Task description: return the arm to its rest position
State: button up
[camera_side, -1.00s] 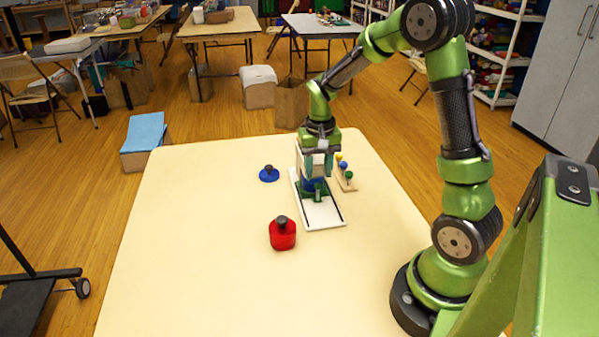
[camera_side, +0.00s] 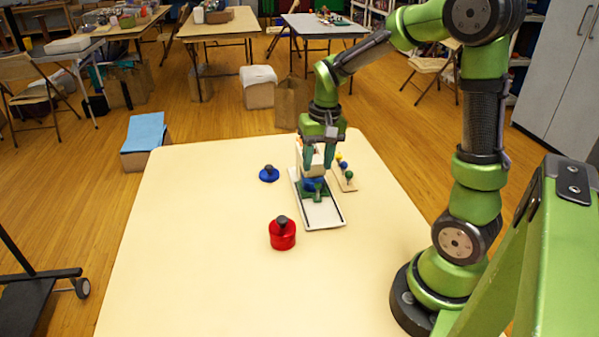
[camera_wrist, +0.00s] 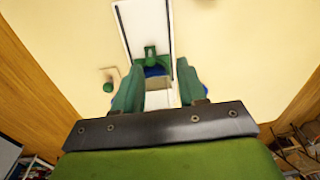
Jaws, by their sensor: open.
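My gripper (camera_side: 319,160) is open above the white tray (camera_side: 324,214) on the cream table. Its green fingers stand apart at either side of a white and blue object with a green part (camera_side: 314,184) that sits on the tray. In the wrist view the two fingertips (camera_wrist: 155,75) point toward the green and blue part (camera_wrist: 151,60), with a white surface between them. I cannot tell whether the fingers touch the object. My arm reaches across from its base at the table's right side.
A red lidded jar (camera_side: 282,235) stands in front of the tray. A blue disc with a dark knob (camera_side: 268,174) lies left of it. A wooden board with coloured knobs (camera_side: 345,178) lies close on the right. The table's left part (camera_side: 190,240) is clear.

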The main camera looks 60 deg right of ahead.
jog(key=s+a+r+n+t, duration=0.2)
jog(key=s+a+r+t, duration=0.1)
jog(key=s+a+r, duration=0.2)
jog(key=s+a+r+n+t+y, duration=0.1)
jog(key=s+a+r+n+t, duration=0.1)
jog(key=a, duration=0.6)
notch_tip(320, 180, up, 3)
jog(key=s+t, duration=0.1)
jog(key=s, duration=0.1)
jog(key=shift+s+a, duration=0.25)
jog(key=shift+s, duration=0.1)
